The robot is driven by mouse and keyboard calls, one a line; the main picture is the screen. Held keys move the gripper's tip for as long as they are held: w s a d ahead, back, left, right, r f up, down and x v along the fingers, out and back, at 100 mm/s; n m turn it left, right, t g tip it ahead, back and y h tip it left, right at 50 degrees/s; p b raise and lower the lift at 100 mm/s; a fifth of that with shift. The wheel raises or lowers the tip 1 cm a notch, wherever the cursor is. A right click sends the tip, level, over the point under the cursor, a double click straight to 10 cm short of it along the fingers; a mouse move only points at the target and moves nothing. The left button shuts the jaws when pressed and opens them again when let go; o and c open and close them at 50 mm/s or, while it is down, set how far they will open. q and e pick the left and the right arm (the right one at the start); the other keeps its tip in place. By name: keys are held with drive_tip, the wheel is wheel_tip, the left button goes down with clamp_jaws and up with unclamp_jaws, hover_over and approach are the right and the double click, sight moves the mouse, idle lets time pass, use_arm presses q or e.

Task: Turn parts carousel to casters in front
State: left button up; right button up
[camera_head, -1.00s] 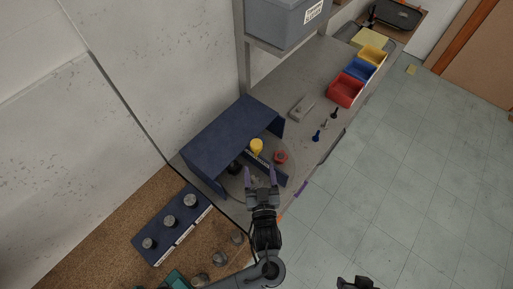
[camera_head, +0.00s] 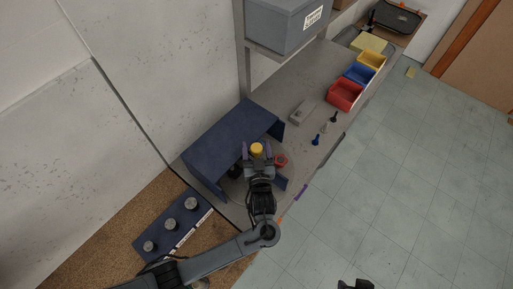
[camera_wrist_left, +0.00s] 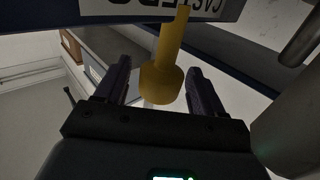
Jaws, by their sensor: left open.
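The parts carousel (camera_head: 234,188) is a grey round plate, partly under a blue hood (camera_head: 225,140). A yellow knob (camera_head: 256,149) stands on it; a red round part (camera_head: 281,160) is to the right. In the left wrist view the yellow knob (camera_wrist_left: 161,80) is between the fingers, with a gap on each side. Behind it is a panel labelled CASTERS (camera_wrist_left: 165,10), upside down. My left gripper (camera_head: 257,148) is open around the knob, and my arm hides part of the plate. My right gripper (camera_head: 355,285) only just shows at the bottom edge; its jaws are unclear.
Red (camera_head: 345,93), blue (camera_head: 358,75) and yellow (camera_head: 373,60) bins line the bench's right side. A grey block (camera_head: 303,112) and small blue and black parts lie nearer. A blue rack with grey knobs (camera_head: 171,224) is at lower left.

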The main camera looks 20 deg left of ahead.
use_arm(q)
clamp_jaws()
idle(0.3)
drive_tip(key=shift+a, duration=0.1)
